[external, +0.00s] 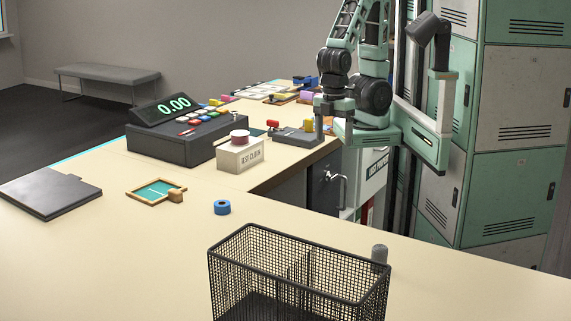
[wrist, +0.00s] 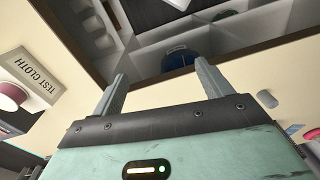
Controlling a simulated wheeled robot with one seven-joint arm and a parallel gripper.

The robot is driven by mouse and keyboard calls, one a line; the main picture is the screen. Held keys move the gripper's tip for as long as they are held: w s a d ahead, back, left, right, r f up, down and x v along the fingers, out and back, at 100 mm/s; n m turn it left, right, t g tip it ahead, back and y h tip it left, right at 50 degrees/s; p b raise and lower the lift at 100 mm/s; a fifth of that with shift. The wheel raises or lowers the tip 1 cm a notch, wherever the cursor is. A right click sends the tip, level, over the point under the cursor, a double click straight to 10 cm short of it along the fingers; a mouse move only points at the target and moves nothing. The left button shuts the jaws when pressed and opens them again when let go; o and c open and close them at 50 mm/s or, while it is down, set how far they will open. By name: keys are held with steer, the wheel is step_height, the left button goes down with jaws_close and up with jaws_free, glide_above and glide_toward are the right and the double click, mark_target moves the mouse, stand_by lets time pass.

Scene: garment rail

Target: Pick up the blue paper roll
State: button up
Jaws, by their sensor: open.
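I cannot make out the roll for sure in the wrist view.
A black wire basket (external: 298,262) stands in front, with a grey cylinder (external: 379,254) beside it. A wooden tray (external: 150,189), dark folder (external: 48,192), test-cloth box (external: 240,154) and register (external: 178,138) are on the counter. Bare counter surrounds the roll.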

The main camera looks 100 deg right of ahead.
steer(key=shift+c, duration=1.3)
